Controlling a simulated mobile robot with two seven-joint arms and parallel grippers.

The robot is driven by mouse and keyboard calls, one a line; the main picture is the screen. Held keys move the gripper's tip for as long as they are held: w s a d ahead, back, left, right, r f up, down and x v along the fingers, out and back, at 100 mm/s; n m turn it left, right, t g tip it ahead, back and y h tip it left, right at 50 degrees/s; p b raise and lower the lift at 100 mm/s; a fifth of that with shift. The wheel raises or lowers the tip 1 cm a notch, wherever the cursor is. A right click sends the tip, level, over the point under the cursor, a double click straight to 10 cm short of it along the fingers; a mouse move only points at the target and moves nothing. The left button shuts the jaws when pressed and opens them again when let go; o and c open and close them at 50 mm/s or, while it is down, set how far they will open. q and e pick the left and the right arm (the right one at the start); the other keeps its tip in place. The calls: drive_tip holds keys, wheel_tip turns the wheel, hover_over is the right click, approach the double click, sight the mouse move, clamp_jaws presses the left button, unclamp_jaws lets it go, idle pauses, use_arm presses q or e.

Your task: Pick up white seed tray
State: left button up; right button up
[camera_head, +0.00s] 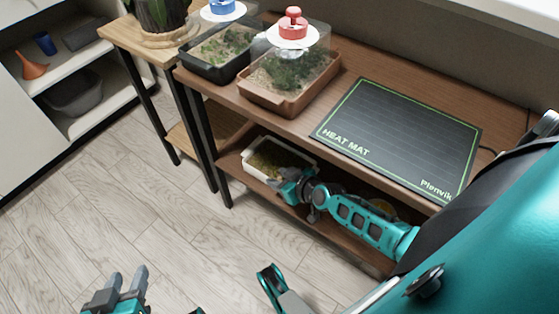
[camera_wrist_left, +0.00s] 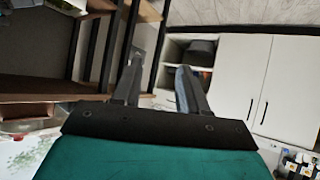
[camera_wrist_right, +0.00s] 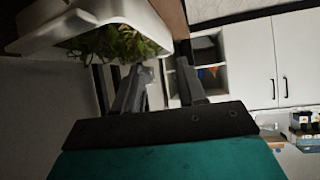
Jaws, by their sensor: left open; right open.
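The white seed tray (camera_head: 252,170) sits on the lower shelf of the brown bench, with green and yellowish plants inside. My right gripper (camera_head: 286,174) is open at the tray's near right side, its fingers close to the rim; the arm partly hides that end. In the right wrist view the tray (camera_wrist_right: 75,22) shows at upper left, just beyond the open fingers (camera_wrist_right: 162,85); I cannot tell whether they touch it. My left gripper (camera_head: 128,283) is open and empty over the floor, far from the tray; its fingers also show in the left wrist view (camera_wrist_left: 158,85).
The bench top (camera_head: 300,118) above the tray holds a black heat mat (camera_head: 400,135), a black propagator (camera_head: 215,65) and a brown propagator (camera_head: 290,95). A black bench leg (camera_head: 222,185) stands left of the tray. A plant stand (camera_head: 125,38) is further left. The floor in front is clear.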

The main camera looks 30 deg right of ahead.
sight(265, 176)
drive_tip(key=shift+x, duration=0.8)
drive_tip(key=b+x, duration=0.1)
drive_tip(key=x, duration=0.1)
drive_tip(key=b+x, duration=0.2)
drive_tip(key=shift+a+f, duration=0.2)
drive_tip(key=shift+f, duration=0.25)
drive_tip(key=shift+w+f, duration=0.1)
drive_tip(key=shift+w, duration=0.05)
use_arm(q)
drive_tip(key=shift+w+d+f+h, duration=0.3)
drive_tip(key=shift+w+d, duration=0.2)
drive_tip(key=shift+d, duration=0.15)
use_arm(e)
clamp_jaws()
use_arm(q)
drive_tip(key=shift+a, duration=0.1)
drive_tip(key=shift+s+f, duration=0.2)
drive_tip(key=shift+f, duration=0.05)
drive_tip(key=shift+w+r, duration=0.1)
